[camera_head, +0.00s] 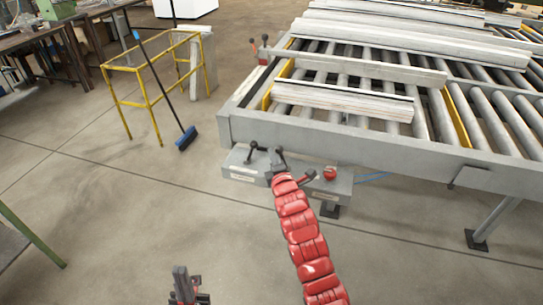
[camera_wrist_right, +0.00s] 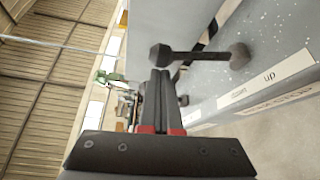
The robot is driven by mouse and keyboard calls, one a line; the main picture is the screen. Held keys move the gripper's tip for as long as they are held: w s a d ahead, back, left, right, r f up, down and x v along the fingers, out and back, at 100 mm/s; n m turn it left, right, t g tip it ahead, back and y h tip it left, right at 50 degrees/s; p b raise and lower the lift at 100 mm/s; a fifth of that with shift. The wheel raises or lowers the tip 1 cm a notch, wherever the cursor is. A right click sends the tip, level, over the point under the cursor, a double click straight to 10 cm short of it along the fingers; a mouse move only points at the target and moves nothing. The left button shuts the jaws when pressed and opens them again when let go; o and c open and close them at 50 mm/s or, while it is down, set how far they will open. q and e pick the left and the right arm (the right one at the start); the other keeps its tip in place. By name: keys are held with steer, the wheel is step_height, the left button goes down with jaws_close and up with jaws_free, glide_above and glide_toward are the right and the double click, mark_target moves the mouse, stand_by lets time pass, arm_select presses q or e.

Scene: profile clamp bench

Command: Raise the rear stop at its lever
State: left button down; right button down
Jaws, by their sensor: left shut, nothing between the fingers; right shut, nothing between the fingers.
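A black lever (camera_wrist_right: 200,53) with round knobs sits on the grey control box, in the right wrist view, just past my right gripper's fingertips. A label reading "up" (camera_wrist_right: 270,76) is beside it, and another label (camera_wrist_right: 280,100) seems to end in "STOP". My right gripper (camera_wrist_right: 160,74) is shut and empty, its tips close to the lever's knob; contact cannot be told. In the head view the lever (camera_head: 280,154) stands at the end of my red right arm. A second black lever (camera_head: 252,147) is to its left. My left gripper (camera_head: 185,285) is shut and empty, low in the head view.
The grey control box (camera_head: 240,170) is under the front rail of the roller conveyor (camera_head: 360,146). Metal profiles (camera_head: 340,100) lie on the rollers. A yellow frame (camera_head: 150,105) and a broom (camera_head: 187,138) stand left; floor between is clear.

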steer(key=shift+d+b, duration=0.2)
steer(key=shift+b, duration=0.15)
steer(key=shift+s+d+r+m+t+b, duration=0.15)
steer(key=shift+d+m+t+b, duration=0.15)
steer(key=shift+m, duration=0.2)
steer(key=d+m+t+b, duration=0.1)
steer(key=d+m+b, duration=0.1)
steer(key=b, duration=0.1)
steer(key=s+d+m+t+b, duration=0.1)
steer(key=m+b, duration=0.1)
steer(key=b, duration=0.2)
steer(key=shift+s+d+m+t+b, duration=0.1)
steer(key=shift+d+m+t+b, duration=0.2)
steer(key=shift+d+m, duration=0.1)
steer(key=shift+s+d+r+m+t+b, duration=0.2)
steer(key=shift+d+m+t+b, duration=0.25)
steer(key=shift+m+b, duration=0.5)
steer(key=shift+a+r, duration=0.1)
steer(key=shift+r, duration=0.05)
